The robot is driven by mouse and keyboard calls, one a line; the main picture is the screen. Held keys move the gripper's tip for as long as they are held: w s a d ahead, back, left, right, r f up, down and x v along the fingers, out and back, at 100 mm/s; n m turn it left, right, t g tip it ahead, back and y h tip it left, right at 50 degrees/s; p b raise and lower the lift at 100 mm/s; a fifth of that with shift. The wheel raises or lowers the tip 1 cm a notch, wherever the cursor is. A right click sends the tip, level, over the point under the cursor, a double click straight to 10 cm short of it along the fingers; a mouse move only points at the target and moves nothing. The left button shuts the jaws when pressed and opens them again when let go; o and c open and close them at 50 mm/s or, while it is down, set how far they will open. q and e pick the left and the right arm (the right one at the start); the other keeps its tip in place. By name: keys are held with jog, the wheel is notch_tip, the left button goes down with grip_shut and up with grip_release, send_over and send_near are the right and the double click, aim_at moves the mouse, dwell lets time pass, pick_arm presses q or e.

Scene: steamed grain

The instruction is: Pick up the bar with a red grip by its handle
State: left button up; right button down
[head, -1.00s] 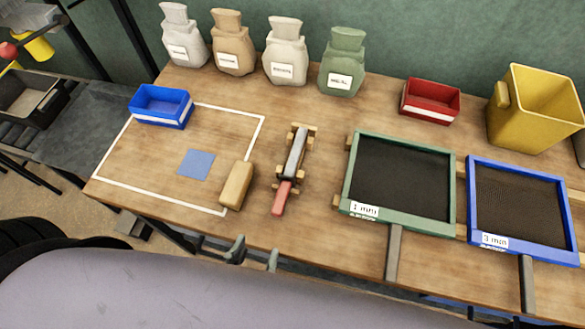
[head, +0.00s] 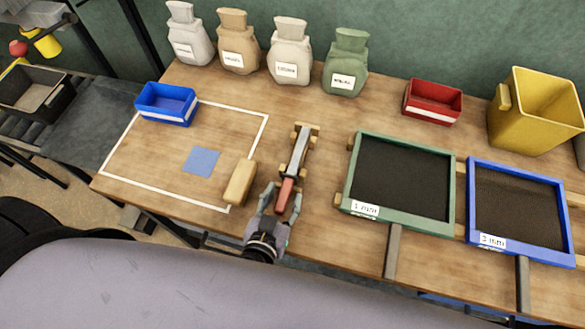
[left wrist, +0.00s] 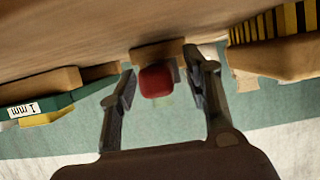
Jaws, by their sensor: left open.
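The bar (head: 300,152) is grey metal with a red grip (head: 285,195) at its near end, and it rests on small wooden supports on the table. My left gripper (head: 281,198) is open at the table's front edge, with its fingers on either side of the red grip. In the left wrist view the grip's red end (left wrist: 156,81) shows between the two open fingers (left wrist: 160,92), apart from both as far as I can see. The right gripper is not in view.
A wooden block (head: 240,182) stands close left of the gripper. A green-framed sieve (head: 348,185) and a blue-framed sieve (head: 472,205) are to the right. A blue bin (head: 166,104), several sacks, a red bin (head: 432,101) and a yellow bin (head: 538,110) stand further back.

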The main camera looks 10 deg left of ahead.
pick_arm(q)
jog(key=shift+w+f, duration=0.25)
jog(key=shift+w, duration=0.3)
jog(key=shift+c, duration=0.6)
grip_shut()
jog(key=shift+r, duration=0.15)
